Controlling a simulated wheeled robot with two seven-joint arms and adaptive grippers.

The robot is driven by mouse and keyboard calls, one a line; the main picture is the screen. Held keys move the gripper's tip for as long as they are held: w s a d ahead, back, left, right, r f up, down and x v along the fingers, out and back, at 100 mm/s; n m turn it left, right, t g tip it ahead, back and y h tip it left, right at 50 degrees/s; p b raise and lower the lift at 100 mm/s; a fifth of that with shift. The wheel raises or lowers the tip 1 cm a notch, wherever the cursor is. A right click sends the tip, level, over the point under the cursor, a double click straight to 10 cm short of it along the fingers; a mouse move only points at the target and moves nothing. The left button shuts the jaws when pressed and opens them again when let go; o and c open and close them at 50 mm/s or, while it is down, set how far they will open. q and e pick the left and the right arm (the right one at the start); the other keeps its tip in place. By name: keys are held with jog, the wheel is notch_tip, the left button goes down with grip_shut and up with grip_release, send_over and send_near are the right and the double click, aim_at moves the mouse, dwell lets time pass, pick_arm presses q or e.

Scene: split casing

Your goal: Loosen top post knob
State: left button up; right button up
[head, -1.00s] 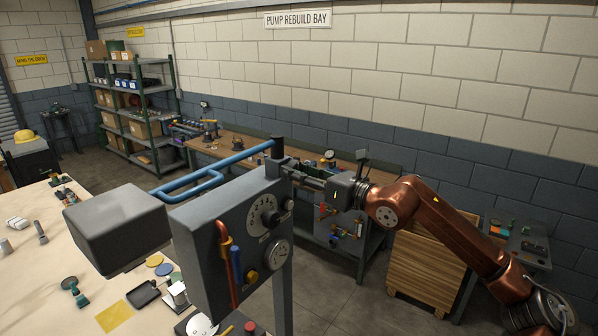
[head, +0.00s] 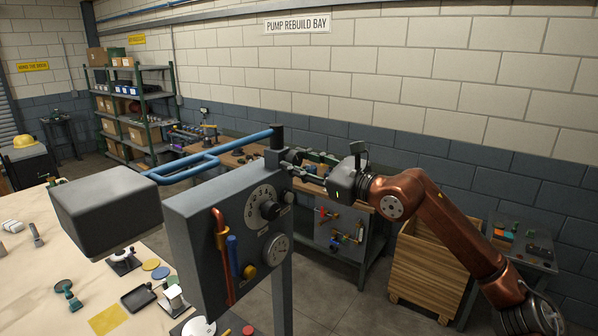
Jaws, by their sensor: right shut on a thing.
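A dark post (head: 277,143) stands behind a grey panel box (head: 205,235) with a dial, a gauge and red and blue parts. A dark round knob (head: 292,155) sits on the right side of the post near its top. My right gripper (head: 298,161) reaches in from the right and is shut on this knob; its fingers partly hide it. A blue tube frame (head: 215,157) joins the post and runs left toward a grey block (head: 105,210). My left gripper is not in view.
A pale table (head: 30,270) at left holds small parts and coloured discs. A workbench (head: 235,160) with tools stands behind the post along the wall. A wooden crate (head: 430,270) stands below my right arm. Grey floor shows between them.

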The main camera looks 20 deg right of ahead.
jog(key=n+b, duration=0.2)
jog(key=n, duration=0.3)
jog(key=shift+f+y, duration=0.1)
jog(key=shift+y, duration=0.2)
jog(key=n+b, duration=0.1)
jog(key=n, duration=0.5)
jog(key=shift+d+y, duration=0.1)
jog(key=shift+y, duration=0.2)
jog(key=shift+b, duration=0.3)
jog(key=o, duration=1.2)
jog(key=shift+c, duration=0.2)
